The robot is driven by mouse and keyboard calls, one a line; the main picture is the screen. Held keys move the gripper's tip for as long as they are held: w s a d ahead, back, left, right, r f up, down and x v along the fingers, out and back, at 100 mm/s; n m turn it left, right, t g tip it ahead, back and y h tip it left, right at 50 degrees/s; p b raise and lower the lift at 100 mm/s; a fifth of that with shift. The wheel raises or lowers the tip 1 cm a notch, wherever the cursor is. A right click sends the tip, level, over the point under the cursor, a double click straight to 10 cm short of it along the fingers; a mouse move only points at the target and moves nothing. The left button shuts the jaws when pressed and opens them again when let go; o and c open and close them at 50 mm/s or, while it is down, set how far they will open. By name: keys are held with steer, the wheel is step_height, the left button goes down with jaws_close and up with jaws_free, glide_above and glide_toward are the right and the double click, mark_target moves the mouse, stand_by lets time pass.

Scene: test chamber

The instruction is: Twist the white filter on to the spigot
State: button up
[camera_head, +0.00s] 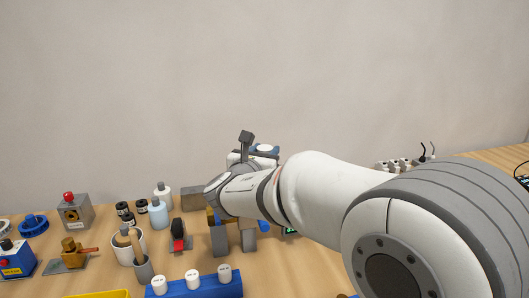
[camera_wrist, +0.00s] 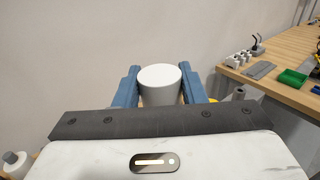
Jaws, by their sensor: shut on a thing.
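The white filter (camera_wrist: 160,80), a plain white cylinder, stands between the two blue fingers of my gripper (camera_wrist: 160,88) in the wrist view. The fingers close on its sides, and its flat round end shows. In the head view, my gripper (camera_head: 263,151) is raised above the table, beyond my arm, with a white round top showing by a blue finger. My arm hides much of that area. A brass valve-like piece (camera_head: 72,250) with a red-brown handle sits on a grey plate at the left. I cannot tell whether it is the spigot, nor whether the filter touches anything.
The wooden table (camera_head: 110,275) is crowded at left: a grey box with a red button (camera_head: 74,210), white bottles (camera_head: 158,212), a white cup of tools (camera_head: 128,245), and a blue block with white caps (camera_head: 195,284). A green tray (camera_wrist: 293,77) lies at right in the wrist view.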

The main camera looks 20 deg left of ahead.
steer(key=shift+f+b, duration=1.4)
steer(key=shift+f, duration=0.15)
steer(key=o, duration=1.1)
steer(key=s+b, duration=0.1)
steer(key=s, duration=0.6)
steer(key=shift+s+a, duration=0.15)
steer(key=shift+s, duration=0.25)
